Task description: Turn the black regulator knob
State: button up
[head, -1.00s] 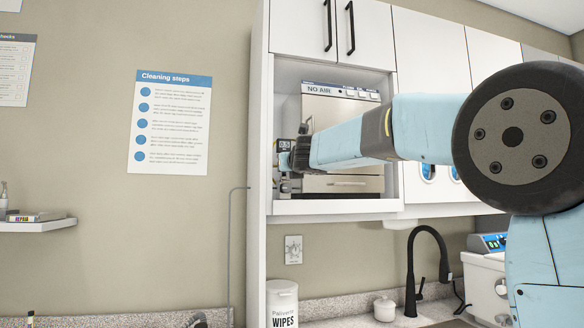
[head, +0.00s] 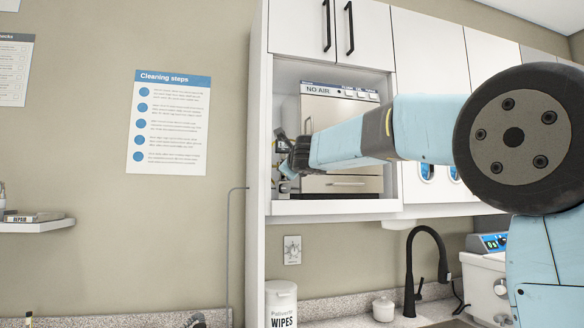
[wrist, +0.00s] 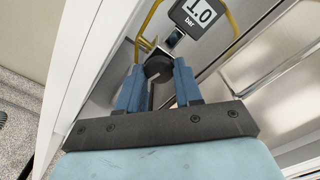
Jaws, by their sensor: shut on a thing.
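The black regulator knob (wrist: 158,68) sits between the two blue fingers of my gripper (wrist: 157,78) in the wrist view. The fingers are shut on it from both sides, and a pale line shows on its face. Above it, a dark-framed display (wrist: 198,13) reads 1.0 bar. In the head view my gripper (head: 284,158) is at the left side of the cabinet niche, beside the steel-fronted autoclave (head: 345,185) labelled NO AIR. The knob itself is hidden or too small to make out there.
Yellow tubing (wrist: 148,28) runs close above the knob. The niche's white left wall (head: 258,130) stands close to my gripper. Below are a black faucet (head: 412,265), a wipes tub (head: 281,303) and a small white jar (head: 384,309).

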jog(key=shift+d+n, duration=0.1)
jog(key=shift+n, duration=4.1)
jog(key=o, duration=1)
jog(key=v, duration=1.3)
jog(key=shift+s, duration=0.3)
